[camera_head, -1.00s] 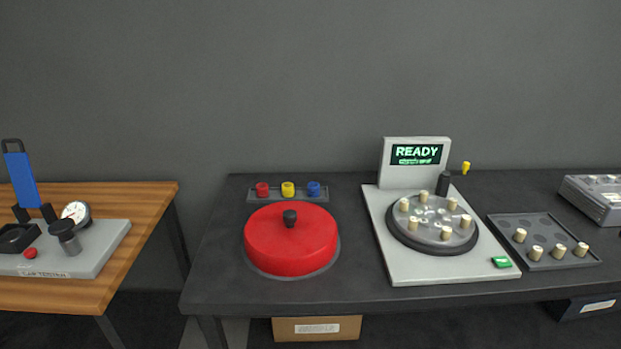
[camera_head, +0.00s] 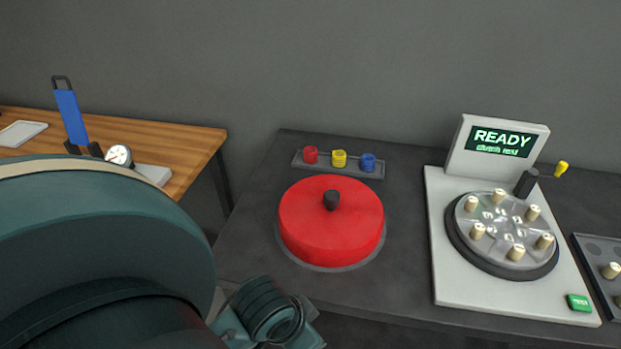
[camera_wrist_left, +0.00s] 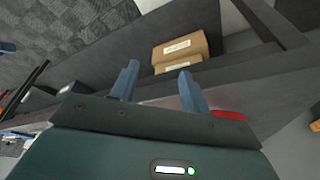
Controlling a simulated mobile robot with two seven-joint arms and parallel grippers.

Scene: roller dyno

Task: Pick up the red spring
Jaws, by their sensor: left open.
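The red spring (camera_head: 310,155) stands at the left end of a small grey tray (camera_head: 371,176), beside a yellow spring (camera_head: 339,159) and a blue spring (camera_head: 368,163), on the back of the dark table. My left arm comes in large at the lower left of the head view, apart from the springs, and its fingers are not clear there. In the left wrist view my left gripper (camera_wrist_left: 157,88) is open, with nothing between its fingers. The red spring is not visible in the wrist view. My right gripper is not in view.
A red round cover (camera_head: 331,222) with a black knob sits on the table in front of the tray. A white machine with a READY screen (camera_head: 499,139) and a carousel stands to the right. In the wrist view, cardboard boxes (camera_wrist_left: 181,47) show below.

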